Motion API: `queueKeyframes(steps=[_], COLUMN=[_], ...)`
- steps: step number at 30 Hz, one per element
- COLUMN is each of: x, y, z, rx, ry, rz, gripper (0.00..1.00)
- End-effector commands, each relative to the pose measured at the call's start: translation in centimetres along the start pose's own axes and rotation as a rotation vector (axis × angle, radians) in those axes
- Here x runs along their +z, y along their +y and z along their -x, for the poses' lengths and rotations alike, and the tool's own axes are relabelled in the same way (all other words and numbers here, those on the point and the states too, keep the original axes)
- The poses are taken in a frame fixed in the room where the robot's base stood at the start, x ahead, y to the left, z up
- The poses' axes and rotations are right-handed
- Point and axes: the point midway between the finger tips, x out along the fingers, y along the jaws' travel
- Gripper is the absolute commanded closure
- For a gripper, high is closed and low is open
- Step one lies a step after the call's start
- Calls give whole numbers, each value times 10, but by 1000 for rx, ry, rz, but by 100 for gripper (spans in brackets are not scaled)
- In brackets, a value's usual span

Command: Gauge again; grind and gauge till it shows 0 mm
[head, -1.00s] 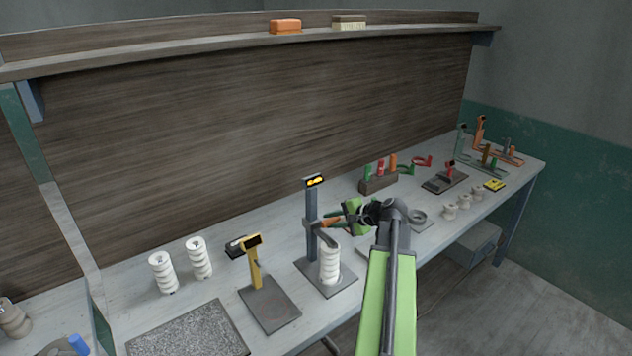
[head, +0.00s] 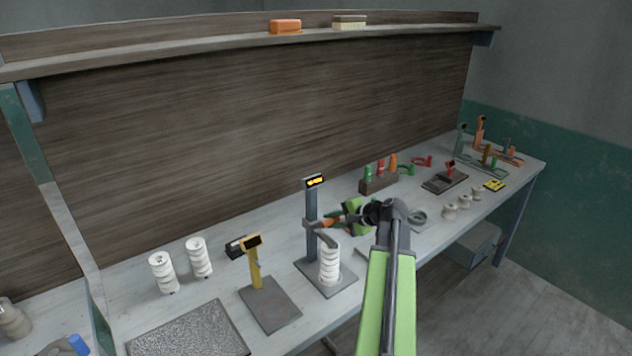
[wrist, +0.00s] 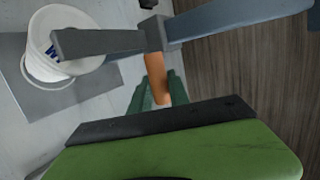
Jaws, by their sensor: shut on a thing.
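A white ribbed insulator (head: 329,266) stands upright on the base plate of a height gauge (head: 312,230) with a dark post and a small lit display (head: 315,181). The display's digits are too small to read. The gauge's grey arm reaches over the insulator top; I cannot tell whether it touches.
Two more white insulators (head: 162,272) (head: 199,258) stand to the left. A yellow-post device (head: 255,265) and a speckled grey slab (head: 188,335) lie at the front left. A rack of coloured pieces (head: 378,184), small beige pieces (head: 450,212) and other gauges are to the right.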

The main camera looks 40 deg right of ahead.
Motion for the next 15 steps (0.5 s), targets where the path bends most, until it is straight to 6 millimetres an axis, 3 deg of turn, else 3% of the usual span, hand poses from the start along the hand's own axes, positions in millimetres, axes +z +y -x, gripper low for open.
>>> queueKeyframes(steps=[15], x=[5], y=[-34], z=[23], rx=[0], ry=[0], rz=[0], gripper=[100])
